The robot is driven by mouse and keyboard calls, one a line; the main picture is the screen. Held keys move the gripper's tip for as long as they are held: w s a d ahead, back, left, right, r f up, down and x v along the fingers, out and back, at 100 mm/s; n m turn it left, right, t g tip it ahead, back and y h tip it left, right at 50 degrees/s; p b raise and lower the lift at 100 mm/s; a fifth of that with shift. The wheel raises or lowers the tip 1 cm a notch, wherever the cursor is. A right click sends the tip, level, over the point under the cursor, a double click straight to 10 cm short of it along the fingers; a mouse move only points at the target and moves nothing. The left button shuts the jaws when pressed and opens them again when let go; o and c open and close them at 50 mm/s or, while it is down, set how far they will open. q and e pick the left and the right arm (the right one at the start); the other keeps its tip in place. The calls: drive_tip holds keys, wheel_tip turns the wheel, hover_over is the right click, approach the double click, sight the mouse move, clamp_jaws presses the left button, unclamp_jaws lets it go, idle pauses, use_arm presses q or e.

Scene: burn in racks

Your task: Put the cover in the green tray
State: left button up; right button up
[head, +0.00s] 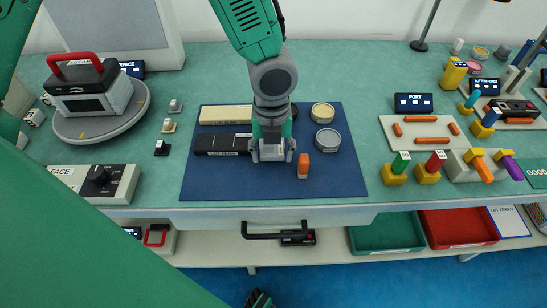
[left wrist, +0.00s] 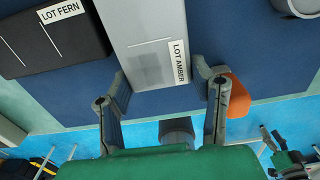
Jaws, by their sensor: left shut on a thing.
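My left gripper (head: 271,157) is over the blue mat (head: 340,180), its fingers pointing down. It is shut on a grey block labelled LOT AMBER (left wrist: 152,50), with one finger on each side of the labelled end. In the head view the gripper mostly hides this block. The frames do not make clear which thing is the cover. The green tray (head: 387,232) is on the shelf below the table, at right of centre.
A black LOT FERN block (head: 222,144) and a cream bar (head: 225,115) lie left of the gripper. An orange piece (head: 303,165) stands close on its right, beside round tins (head: 328,140). A drawer handle (head: 270,235) juts out in front. A red tray (head: 458,227) adjoins the green one.

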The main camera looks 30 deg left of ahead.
use_arm(q)
wheel_tip(320, 180, down, 2)
drive_tip(key=shift+a, duration=0.15)
drive_tip(key=shift+d, duration=0.35)
drive_tip(key=o, duration=1.2)
drive_tip(key=shift+d, duration=0.1)
drive_tip(key=shift+o, duration=0.2)
drive_tip(key=shift+a, duration=0.2)
